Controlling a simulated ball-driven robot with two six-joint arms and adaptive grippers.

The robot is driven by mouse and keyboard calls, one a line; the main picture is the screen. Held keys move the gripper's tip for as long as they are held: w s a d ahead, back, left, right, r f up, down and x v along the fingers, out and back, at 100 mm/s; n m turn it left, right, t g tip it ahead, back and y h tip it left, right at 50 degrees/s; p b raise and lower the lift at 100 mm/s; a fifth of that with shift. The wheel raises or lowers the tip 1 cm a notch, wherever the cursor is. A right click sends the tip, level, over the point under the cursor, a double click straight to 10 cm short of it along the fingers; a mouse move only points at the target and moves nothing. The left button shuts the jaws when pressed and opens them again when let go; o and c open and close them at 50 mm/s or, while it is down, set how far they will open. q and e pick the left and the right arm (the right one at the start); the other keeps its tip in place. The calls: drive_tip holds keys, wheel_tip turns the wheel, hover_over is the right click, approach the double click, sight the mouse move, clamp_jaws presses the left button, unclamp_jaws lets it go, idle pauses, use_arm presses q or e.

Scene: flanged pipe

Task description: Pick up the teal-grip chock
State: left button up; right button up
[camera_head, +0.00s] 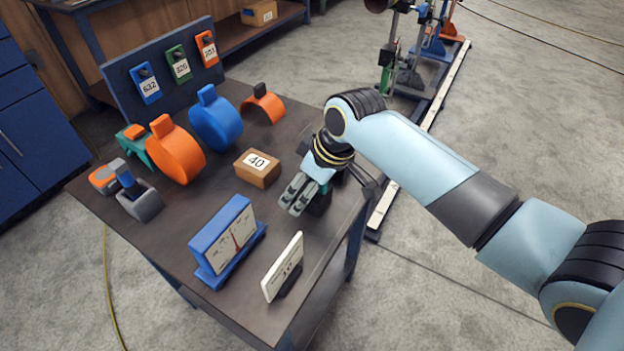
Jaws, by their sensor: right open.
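The chock with a teal grip (322,198) is on the right part of the dark table, mostly hidden behind my right gripper. Only a dark body and a bit of teal show. My right gripper (294,205) is open, with its fingers pointing down to the front left, over and in front of the chock in the picture. I cannot tell whether the fingers touch it. My left gripper is not in view.
A wooden block marked 40 (257,168) lies left of the gripper. Blue (216,122) and orange (176,153) rings and a blue-grip chock (141,201) stand farther left.

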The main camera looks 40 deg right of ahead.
drive_tip(key=shift+f, duration=0.1)
drive_tip(key=shift+c, duration=0.3)
drive_tip(key=c, duration=1.4)
drive_tip(key=shift+o, duration=0.2)
